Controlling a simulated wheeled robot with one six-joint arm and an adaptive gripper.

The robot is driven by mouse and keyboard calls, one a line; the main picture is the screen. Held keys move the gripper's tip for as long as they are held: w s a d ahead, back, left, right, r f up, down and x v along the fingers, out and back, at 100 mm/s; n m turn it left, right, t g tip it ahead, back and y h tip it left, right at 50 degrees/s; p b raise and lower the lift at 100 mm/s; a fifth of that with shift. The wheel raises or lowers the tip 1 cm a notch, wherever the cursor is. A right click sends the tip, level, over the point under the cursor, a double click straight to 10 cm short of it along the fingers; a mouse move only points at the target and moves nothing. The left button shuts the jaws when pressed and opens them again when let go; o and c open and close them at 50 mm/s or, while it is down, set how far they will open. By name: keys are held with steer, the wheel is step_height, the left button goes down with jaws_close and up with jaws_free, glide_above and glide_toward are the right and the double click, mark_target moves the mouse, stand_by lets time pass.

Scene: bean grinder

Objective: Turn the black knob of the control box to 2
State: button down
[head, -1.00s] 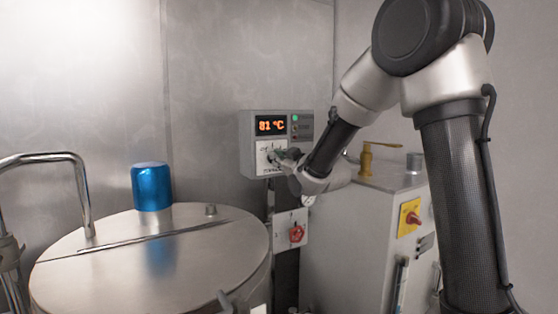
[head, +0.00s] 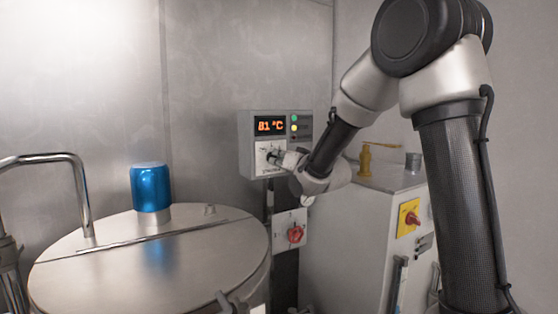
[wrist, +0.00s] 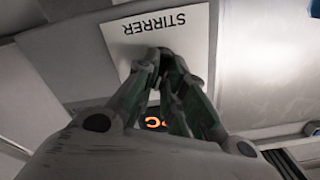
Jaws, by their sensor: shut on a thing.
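The grey control box (head: 245,146) is on the metal wall in the head view, with an orange display (head: 270,125) reading 81 °C. Below the display is a white dial plate (head: 262,148); in the wrist view the plate (wrist: 195,28) appears upside down and reads STIRRER. My gripper (head: 274,158) reaches the plate from the right. In the wrist view its fingertips (wrist: 161,54) are closed together at the plate, around the black knob. The knob is mostly hidden by the fingers, so its pointer and setting cannot be read.
A red switch (head: 295,234) on a white plate is below the box. A steel drum lid (head: 100,262) with a blue cap (head: 151,187) stands at left. A grey cabinet (head: 345,230) with a yellow valve (head: 366,158) stands at right, under my arm.

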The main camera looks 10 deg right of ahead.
steer(key=shift+f+m, duration=0.1)
steer(key=shift+m, duration=1.6)
steer(key=c, duration=1.5)
jaws_free()
steer(key=shift+s+d, duration=0.1)
steer(key=v, duration=1.1)
steer(key=shift+s, duration=0.35)
steer(key=shift+d, duration=0.1)
